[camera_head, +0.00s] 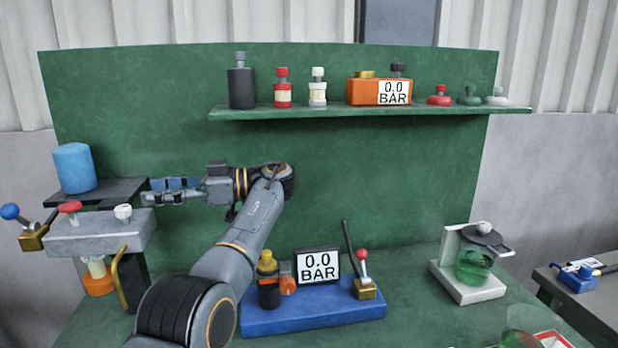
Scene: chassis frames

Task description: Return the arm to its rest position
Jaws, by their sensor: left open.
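My left arm (250,225) rises from the bottom left and bends at the top, so that its wrist points left. My left gripper (160,191) is open, in front of the green back panel. Its fingertips are close to the right edge of a dark plate (112,189) that carries a blue cylinder (74,167). I cannot tell whether they touch the plate. Nothing shows between the fingers. My right gripper is not in view.
Below the gripper is a grey block (95,236) with red and white knobs. A blue base (320,314) with a gauge and levers stands right of my arm. A shelf (370,112) holds bottles. A white stand (470,288) is at right.

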